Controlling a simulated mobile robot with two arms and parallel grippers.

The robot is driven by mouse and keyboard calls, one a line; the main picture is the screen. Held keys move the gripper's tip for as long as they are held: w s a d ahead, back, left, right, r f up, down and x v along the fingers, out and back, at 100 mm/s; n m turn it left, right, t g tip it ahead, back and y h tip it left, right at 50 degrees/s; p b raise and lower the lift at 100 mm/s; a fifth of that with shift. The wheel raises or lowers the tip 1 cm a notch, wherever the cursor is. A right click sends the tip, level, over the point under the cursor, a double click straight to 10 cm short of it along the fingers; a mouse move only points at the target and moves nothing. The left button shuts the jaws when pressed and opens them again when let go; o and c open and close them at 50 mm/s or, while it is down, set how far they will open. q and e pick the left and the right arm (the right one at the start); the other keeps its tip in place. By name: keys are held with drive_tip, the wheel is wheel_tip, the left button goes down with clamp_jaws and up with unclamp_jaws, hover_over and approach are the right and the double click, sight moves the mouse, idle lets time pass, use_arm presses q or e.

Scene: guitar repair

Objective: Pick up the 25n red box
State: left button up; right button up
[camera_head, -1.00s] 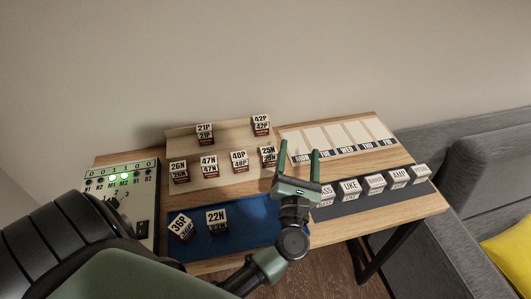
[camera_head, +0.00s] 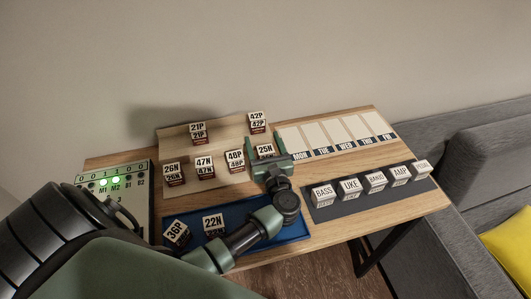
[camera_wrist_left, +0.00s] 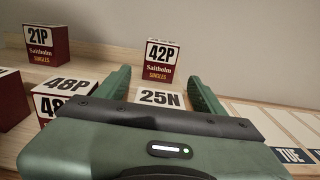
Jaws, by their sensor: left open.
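The 25N box (camera_head: 265,150) stands on the lower step of the wooden stand, with a white top lettered 25N. In the left wrist view its white top (camera_wrist_left: 161,98) shows between my two green fingers, and its lower part is hidden behind the gripper body. My left gripper (camera_head: 266,146) is open, with one finger on each side of the box. I cannot tell whether the fingers touch it. My right gripper is not in view.
The 48P box (camera_head: 236,160) stands close to the left of my gripper. The 42P box (camera_head: 257,122) is behind on the upper step. A blue tray (camera_head: 286,232) with 36P and 22N boxes lies in front. White blocks sit on a dark mat (camera_head: 322,211) at right.

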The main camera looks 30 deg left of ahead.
use_arm(q)
clamp_jaws()
